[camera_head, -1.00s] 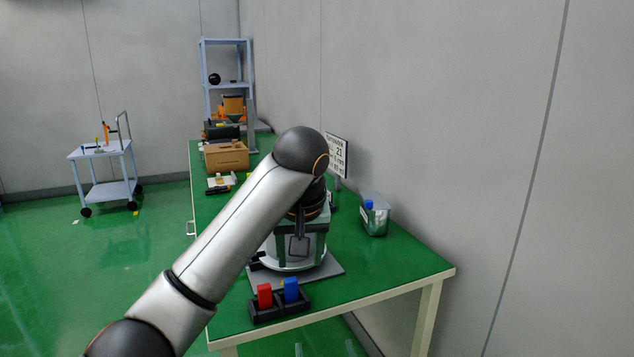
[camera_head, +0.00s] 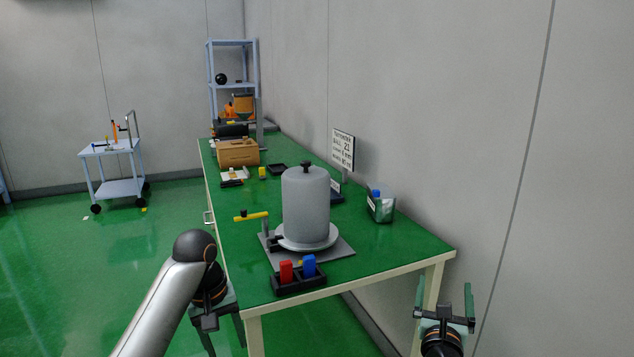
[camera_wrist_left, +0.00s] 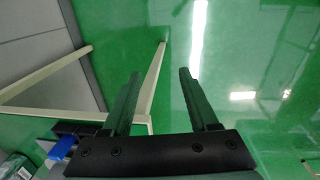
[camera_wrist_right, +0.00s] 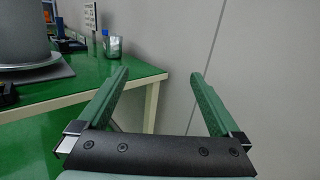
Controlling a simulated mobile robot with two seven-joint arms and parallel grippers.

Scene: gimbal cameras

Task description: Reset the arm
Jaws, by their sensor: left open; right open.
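My left arm comes in from the left, and its gripper (camera_head: 220,335) hangs low beside the table's near left corner. In the left wrist view the left gripper (camera_wrist_left: 159,74) is open and empty, over green floor by the table legs. My right gripper (camera_head: 443,288) is low at the right, past the table's near right corner. It is open with nothing between its fingers, as the right wrist view also shows (camera_wrist_right: 159,74). The left gripper's fingertips are partly hidden in the head view.
The green table (camera_head: 375,257) holds a grey cylinder with a black knob (camera_head: 306,205), a black holder (camera_head: 298,287) with red and blue pieces, a clear container (camera_head: 381,207) and a brown box (camera_head: 238,153). A wall (camera_head: 440,110) runs along the right. A trolley (camera_head: 118,188) stands far left.

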